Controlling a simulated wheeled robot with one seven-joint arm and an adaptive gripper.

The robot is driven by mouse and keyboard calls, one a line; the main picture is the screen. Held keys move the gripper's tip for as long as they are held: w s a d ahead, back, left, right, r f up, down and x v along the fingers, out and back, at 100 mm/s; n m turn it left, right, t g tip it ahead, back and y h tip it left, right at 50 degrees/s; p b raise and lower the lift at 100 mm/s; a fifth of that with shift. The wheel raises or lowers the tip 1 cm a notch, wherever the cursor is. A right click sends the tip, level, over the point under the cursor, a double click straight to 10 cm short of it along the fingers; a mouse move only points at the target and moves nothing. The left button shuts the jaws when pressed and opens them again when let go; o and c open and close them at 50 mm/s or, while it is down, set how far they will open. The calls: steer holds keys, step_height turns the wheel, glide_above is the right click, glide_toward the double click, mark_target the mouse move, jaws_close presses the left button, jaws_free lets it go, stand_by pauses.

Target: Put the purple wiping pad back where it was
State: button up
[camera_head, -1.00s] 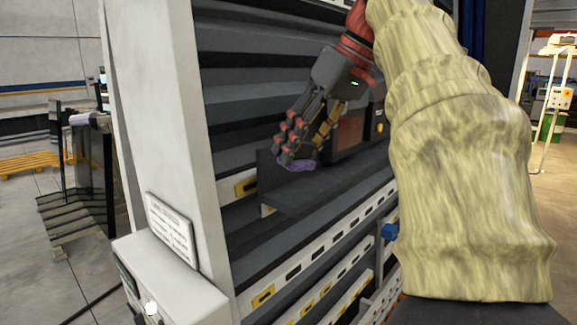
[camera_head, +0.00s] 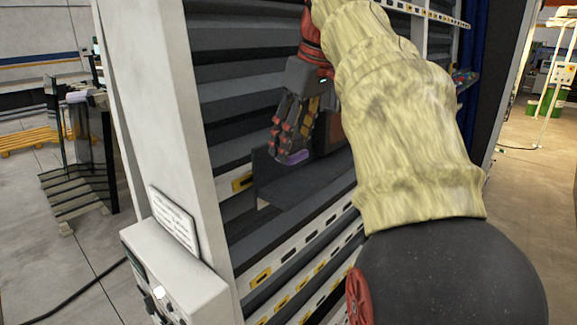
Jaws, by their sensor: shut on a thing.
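The purple wiping pad (camera_head: 297,157) shows at the fingertips of my gripper (camera_head: 288,150). My gripper is shut on the pad and points down over the dark grey shelf (camera_head: 310,183). The fingers hide part of the pad. The pad is just above the shelf surface or touching it; I cannot tell which. A brown box-like thing (camera_head: 328,134) stands on the shelf behind my gripper, partly hidden by my arm.
The shelf belongs to a tall rack with ribbed dark panels (camera_head: 240,98) and a white side post (camera_head: 160,110). A white control box (camera_head: 180,270) with a sign stands at the front left. My covered arm blocks the right part of the rack.

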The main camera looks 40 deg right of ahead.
glide_toward(284, 183)
steer(key=shift+w+a+f, duration=0.1)
steer(key=shift+w+f, duration=0.45)
steer(key=shift+f, duration=0.3)
steer(key=shift+s+p+x, duration=0.15)
steer(key=shift+p+x, duration=0.1)
steer(key=shift+x, duration=0.6)
steer(key=shift+s+p+x, duration=0.2)
steer(key=shift+x, duration=0.7)
steer(key=shift+f, duration=0.25)
steer(key=o, duration=1)
steer(key=shift+o, duration=0.2)
steer(key=shift+r, duration=0.15)
steer(key=v, duration=1.2)
steer(key=shift+d, duration=0.25)
